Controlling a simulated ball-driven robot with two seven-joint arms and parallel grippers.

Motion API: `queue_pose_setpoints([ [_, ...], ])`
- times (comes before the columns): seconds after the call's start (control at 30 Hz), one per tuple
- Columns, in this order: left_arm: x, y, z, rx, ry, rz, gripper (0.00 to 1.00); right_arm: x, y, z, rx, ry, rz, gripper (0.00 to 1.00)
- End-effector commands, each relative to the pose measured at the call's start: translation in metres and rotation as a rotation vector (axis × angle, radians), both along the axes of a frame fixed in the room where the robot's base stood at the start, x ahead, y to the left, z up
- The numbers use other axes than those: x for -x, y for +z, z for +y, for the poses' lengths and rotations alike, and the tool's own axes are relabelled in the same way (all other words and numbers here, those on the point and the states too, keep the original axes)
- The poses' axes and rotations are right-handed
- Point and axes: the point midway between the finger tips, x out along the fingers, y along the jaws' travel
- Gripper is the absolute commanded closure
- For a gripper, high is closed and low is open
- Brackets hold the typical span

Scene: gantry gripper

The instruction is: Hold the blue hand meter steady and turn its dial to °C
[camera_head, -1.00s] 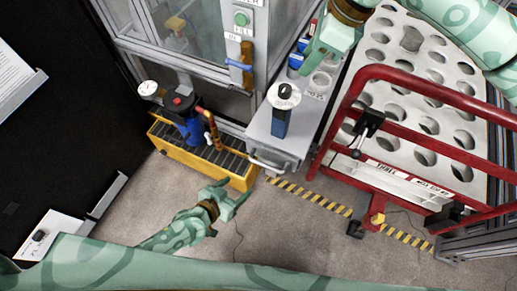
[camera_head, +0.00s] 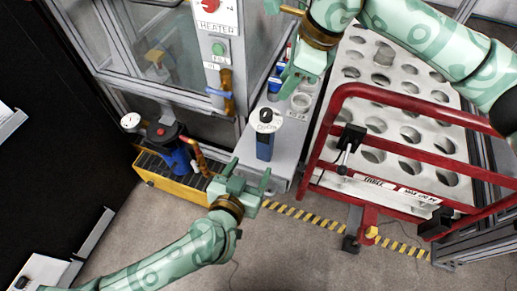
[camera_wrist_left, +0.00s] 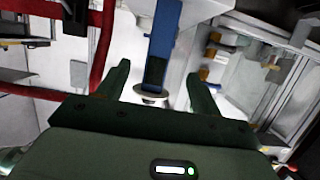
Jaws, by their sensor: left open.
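The blue hand meter (camera_head: 264,148) stands on the grey ledge, its round white dial face (camera_head: 258,122) and black knob (camera_head: 267,114) turned up. My left gripper (camera_head: 247,175) is open just below and left of the meter, apart from it in the head view. In the left wrist view the meter's blue body (camera_wrist_left: 163,40) shows beyond and between the open fingers (camera_wrist_left: 156,76), with part of the pale dial near the palm. My right gripper (camera_head: 303,78) hangs above and right of the meter; its finger gap is unclear. The dial markings are too small to read.
The grey ledge (camera_head: 287,165) also holds blue items and round pale cups (camera_head: 301,101). A red-railed cart (camera_head: 320,150) with a holed white top stands right. A yellow crate (camera_head: 170,182) with a blue pump stands left. The glass cabinet is behind.

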Motion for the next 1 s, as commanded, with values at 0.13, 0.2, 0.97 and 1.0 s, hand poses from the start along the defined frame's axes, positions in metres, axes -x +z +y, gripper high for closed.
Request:
queue_pose_setpoints([
  [0.13,-0.032,-0.009,-0.01,0.0,0.002,-0.003,0.35,0.0,0.0,0.0,0.0,0.0,0.0,0.64],
  [0.2,-0.047,-0.014,-0.015,0.001,0.002,-0.003,0.35,0.0,0.0,0.0,0.0,0.0,0.0,0.64],
  [0.97,-0.129,-0.041,-0.042,0.002,0.001,-0.001,0.35,0.0,0.0,0.0,0.0,0.0,0.0,0.64],
  [1.0,-0.129,-0.042,-0.042,0.002,0.001,-0.001,0.35,0.0,0.0,0.0,0.0,0.0,0.0,0.64],
])
